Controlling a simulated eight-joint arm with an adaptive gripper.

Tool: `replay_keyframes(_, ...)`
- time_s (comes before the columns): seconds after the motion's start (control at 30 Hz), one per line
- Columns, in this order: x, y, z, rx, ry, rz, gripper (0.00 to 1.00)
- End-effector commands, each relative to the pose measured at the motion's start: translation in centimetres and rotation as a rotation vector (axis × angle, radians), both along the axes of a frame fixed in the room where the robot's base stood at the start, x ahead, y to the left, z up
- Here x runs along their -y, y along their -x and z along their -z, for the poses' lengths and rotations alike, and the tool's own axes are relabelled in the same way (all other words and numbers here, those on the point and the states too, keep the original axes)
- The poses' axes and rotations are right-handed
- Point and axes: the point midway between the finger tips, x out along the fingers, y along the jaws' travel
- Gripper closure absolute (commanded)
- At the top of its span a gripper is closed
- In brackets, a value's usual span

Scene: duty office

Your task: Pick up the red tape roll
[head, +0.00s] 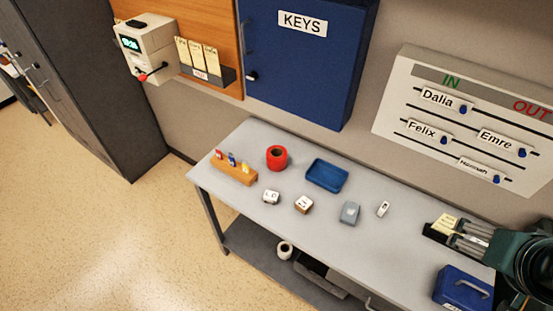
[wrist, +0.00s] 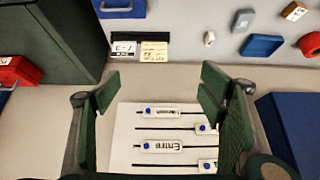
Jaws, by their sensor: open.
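The red tape roll (head: 277,157) stands on the grey table (head: 335,240), near its back left part in the head view, between a wooden holder and a blue tray. In the wrist view the red tape roll (wrist: 311,43) is partly cut off at the right edge. My gripper (wrist: 160,86) is open and empty, its green fingers apart, with the in/out board visible between them. In the head view my arm comes in at the right edge, far to the right of the roll. The gripper is not touching the roll.
The wooden holder (head: 234,174) with coloured tags is left of the roll, the blue tray (head: 327,175) right. Small blocks (head: 304,204) and a grey item (head: 349,213) lie in front. A blue box (head: 462,288) is at the right. The blue key cabinet (head: 305,60) hangs behind.

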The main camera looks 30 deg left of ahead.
Motion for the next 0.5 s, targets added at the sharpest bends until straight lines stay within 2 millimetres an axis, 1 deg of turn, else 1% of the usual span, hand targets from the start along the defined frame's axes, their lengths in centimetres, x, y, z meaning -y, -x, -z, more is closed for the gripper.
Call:
replay_keyframes(0.17,-0.4,-0.5,-0.2,-0.01,-0.017,0.013,0.3)
replay_keyframes(0.27,-0.9,-1.0,-0.5,-0.023,-0.038,0.033,0.3)
replay_keyframes(0.5,-3.0,-3.2,-1.1,-0.078,-0.118,0.115,0.3)
